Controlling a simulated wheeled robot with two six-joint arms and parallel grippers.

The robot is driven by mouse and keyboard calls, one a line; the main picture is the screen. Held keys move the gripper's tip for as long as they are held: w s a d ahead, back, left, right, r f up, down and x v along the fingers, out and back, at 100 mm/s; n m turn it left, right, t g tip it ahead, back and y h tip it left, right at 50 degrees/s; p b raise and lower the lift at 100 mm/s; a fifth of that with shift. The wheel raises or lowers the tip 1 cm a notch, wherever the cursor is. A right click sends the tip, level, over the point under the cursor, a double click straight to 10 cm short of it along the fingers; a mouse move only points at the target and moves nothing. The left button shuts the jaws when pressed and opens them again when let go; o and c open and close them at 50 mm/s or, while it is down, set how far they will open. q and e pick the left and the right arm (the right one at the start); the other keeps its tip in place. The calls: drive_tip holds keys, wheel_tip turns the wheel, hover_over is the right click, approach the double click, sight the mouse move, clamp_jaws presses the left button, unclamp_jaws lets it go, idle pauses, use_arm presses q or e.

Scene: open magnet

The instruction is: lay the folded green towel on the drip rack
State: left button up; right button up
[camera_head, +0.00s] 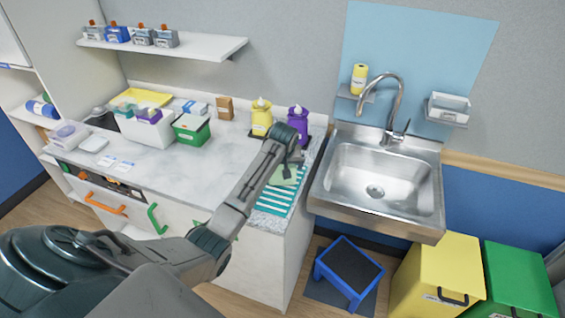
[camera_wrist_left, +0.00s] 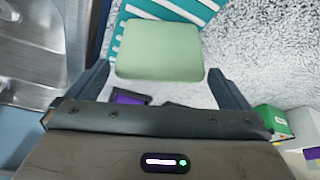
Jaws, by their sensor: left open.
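The folded green towel (camera_head: 284,177) is pale green and lies on the counter at the edge of a teal-and-white striped mat (camera_head: 273,203). In the left wrist view the towel (camera_wrist_left: 160,50) is a flat rounded square overlapping the striped mat (camera_wrist_left: 190,8). My left gripper (camera_head: 291,158) is open above the towel, which shows between its fingers in the wrist view; I cannot tell whether they touch it. The arm hides part of the towel in the head view. I cannot clearly pick out a drip rack. My right gripper is not in view.
A steel sink (camera_head: 376,185) adjoins the counter's right side. A yellow bottle (camera_head: 261,118) and a purple bottle (camera_head: 298,122) stand behind the gripper. A green box (camera_head: 191,130) and a white bin (camera_head: 146,128) stand further left. The counter's front-middle is mostly clear.

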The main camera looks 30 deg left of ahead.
use_arm(q)
drive_tip(key=shift+r, duration=0.3)
drive_tip(key=b+v, duration=0.3)
drive_tip(key=v, duration=0.8)
drive_tip(key=shift+r+b, duration=0.3)
drive_tip(key=shift+b, duration=0.05)
drive_tip(key=shift+s+d, duration=0.1)
drive_tip(key=shift+d, duration=0.05)
